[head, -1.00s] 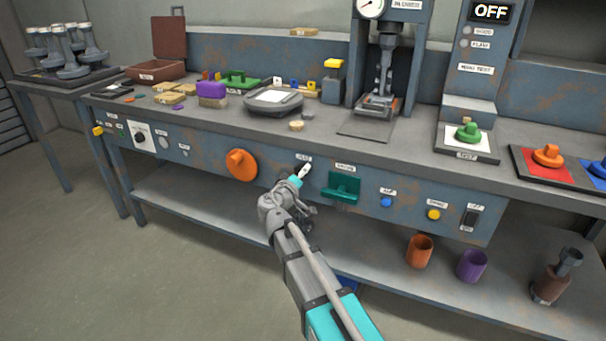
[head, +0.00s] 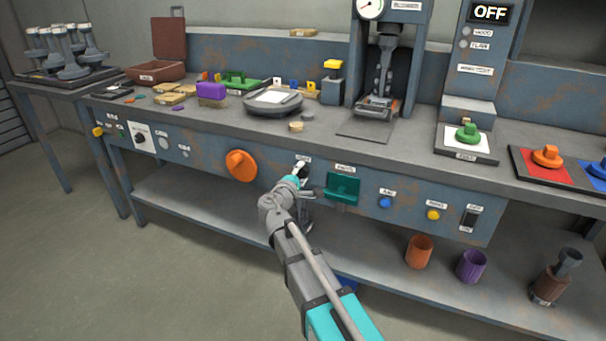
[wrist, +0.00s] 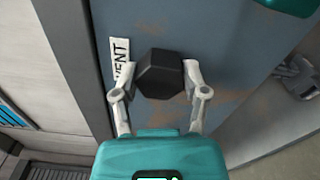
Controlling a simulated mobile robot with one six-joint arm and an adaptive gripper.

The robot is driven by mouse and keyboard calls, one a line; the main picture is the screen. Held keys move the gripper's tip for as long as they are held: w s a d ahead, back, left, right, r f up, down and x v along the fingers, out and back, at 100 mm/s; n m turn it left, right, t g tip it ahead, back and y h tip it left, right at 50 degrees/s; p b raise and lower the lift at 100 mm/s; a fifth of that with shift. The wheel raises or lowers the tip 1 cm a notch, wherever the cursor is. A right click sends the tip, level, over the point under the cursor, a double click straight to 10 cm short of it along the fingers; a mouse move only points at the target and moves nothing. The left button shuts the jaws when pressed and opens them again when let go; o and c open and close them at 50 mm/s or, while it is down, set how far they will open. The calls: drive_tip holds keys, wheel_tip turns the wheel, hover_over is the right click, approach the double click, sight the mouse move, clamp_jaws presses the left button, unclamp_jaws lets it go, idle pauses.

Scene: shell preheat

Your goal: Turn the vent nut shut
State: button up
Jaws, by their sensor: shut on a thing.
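The vent nut (wrist: 160,77) is a dark hexagonal nut on the blue-grey front panel, beside a white label reading VENT (wrist: 121,62) in the wrist view. My gripper (wrist: 161,74) has one pale finger on each side of the nut and is shut on it. In the head view my gripper (head: 299,178) is at the bench's front panel, between the orange knob (head: 241,165) and the green handle (head: 342,188). There the gripper partly covers the nut, so its turn angle is hard to read.
The green handle sits close to the right of my gripper. Blue (head: 386,202) and yellow (head: 433,214) buttons and a black switch (head: 469,218) are further right. The lower shelf (head: 200,200) below holds an orange cup (head: 419,251) and a purple cup (head: 471,265).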

drive_tip(key=shift+s+n, duration=0.1)
drive_tip(key=shift+n, duration=0.3)
drive_tip(key=o, duration=1.1)
drive_tip(key=shift+o, duration=0.2)
drive_tip(key=shift+s+a, duration=0.1)
drive_tip(key=v, duration=1.1)
drive_tip(key=shift+s, duration=0.4)
